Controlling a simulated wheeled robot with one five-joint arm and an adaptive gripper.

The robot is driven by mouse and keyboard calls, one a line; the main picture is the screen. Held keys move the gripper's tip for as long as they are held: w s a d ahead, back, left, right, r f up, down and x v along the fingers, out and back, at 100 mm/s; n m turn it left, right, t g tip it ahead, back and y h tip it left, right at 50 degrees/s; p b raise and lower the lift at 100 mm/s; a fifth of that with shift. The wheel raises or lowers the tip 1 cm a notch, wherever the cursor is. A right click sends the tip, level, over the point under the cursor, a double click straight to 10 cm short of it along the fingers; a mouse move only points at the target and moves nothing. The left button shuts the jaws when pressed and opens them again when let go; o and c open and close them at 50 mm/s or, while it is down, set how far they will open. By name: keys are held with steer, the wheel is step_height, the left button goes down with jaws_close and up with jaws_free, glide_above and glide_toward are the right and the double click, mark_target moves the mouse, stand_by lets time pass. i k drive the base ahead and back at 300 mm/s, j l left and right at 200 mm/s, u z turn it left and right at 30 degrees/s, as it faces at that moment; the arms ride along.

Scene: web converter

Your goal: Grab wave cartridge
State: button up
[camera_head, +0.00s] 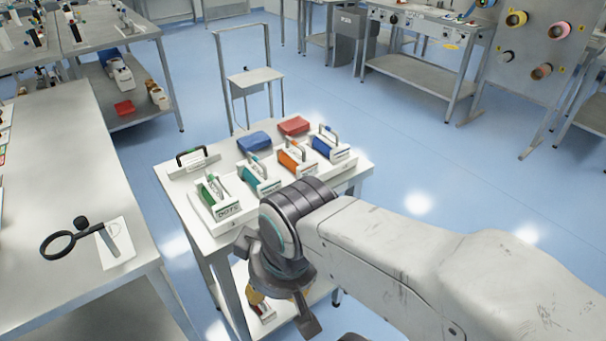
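Several handled cartridges stand in a row on a small white table (180,200). The front left one is a green cartridge (212,194) whose label seems to read "DOTS". Beside it are a teal cartridge (258,178), an orange cartridge (292,160) and a blue cartridge (325,146). Their labels are too small to read, so I cannot tell which is the wave one. My gripper (285,302) points down at the table's near side, in front of the cartridges and apart from them. One dark finger shows clearly; the other is unclear.
A dark-handled block (195,158), a blue block (254,141) and a red block (294,125) lie behind the row. A partly hidden item (264,312) sits on the lower shelf. A left bench (60,150) holds a magnifier (62,243). The blue floor (420,150) to the right is clear.

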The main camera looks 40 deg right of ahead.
mark_target(251, 169)
steer(key=z, duration=0.55)
steer(key=k+j+u, duration=0.1)
steer(key=j+u, duration=0.7)
steer(key=j, duration=0.15)
steer(key=j+u, duration=0.4)
steer(key=j, duration=0.1)
